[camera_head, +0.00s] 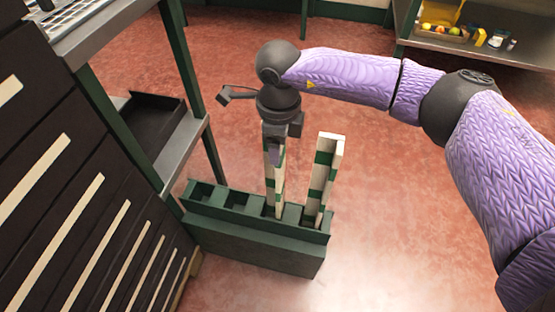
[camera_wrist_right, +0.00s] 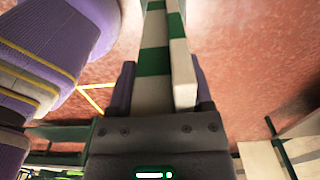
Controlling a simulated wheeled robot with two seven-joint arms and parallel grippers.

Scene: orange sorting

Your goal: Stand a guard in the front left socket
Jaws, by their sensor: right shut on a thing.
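A dark green rack (camera_head: 260,245) with a row of open-topped sockets stands on the floor in the head view. My right gripper (camera_head: 275,148) is above it, pointing down and shut on the upper part of a white-and-green striped guard (camera_head: 279,185). That guard is upright, its foot at the third socket from the left; I cannot tell how deep it sits. In the right wrist view the gripper (camera_wrist_right: 164,90) has a finger on each side of the guard (camera_wrist_right: 155,60). A second striped guard (camera_head: 325,165) stands in the rightmost socket. The two left sockets look empty. My left gripper is not in view.
A dark drawer cabinet (camera_head: 75,190) and a metal-topped frame with a black tray (camera_head: 150,125) stand close on the left. A shelf (camera_head: 480,48) with a crate of fruit (camera_head: 440,32) is at the back right. The red floor right of the rack is clear.

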